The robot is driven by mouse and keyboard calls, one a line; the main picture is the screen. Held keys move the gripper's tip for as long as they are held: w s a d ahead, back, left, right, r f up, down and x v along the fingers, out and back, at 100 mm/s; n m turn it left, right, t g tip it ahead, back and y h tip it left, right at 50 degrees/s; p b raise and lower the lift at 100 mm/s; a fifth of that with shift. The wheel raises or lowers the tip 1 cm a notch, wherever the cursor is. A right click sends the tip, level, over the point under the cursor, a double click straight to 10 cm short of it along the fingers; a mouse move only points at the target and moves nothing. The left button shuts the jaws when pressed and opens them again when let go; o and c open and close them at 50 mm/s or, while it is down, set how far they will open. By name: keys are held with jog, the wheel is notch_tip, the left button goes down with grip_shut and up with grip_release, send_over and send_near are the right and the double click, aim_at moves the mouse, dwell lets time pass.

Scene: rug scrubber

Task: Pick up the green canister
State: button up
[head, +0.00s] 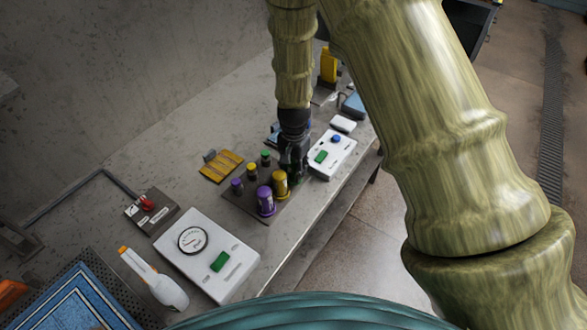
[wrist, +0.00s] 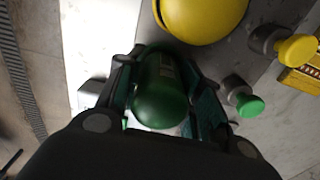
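The green canister (wrist: 160,92) shows in the wrist view between the two fingers of my gripper (wrist: 162,88). The fingers lie close along both of its sides; I cannot tell whether they press on it. In the head view my gripper (head: 292,165) points down at the far end of a dark tray (head: 238,206) on the bench, and it hides the canister. A yellow canister (head: 280,183) stands right beside my gripper, and it also shows in the wrist view (wrist: 205,14). A purple canister (head: 265,201) stands on the near side of the yellow one.
Small capped items in purple (head: 237,186), yellow (head: 251,171) and green (head: 265,158) stand along the tray's wall side. A white device (head: 334,153) lies just right of my gripper. A white gauge box (head: 207,255) and a spray bottle (head: 157,282) are nearer. The bench edge is close on the right.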

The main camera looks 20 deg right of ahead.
jog(key=shift+c, duration=1.1)
jog(key=shift+r, duration=0.1)
jog(key=shift+r+b, duration=1.65)
jog(key=shift+r, duration=3.25)
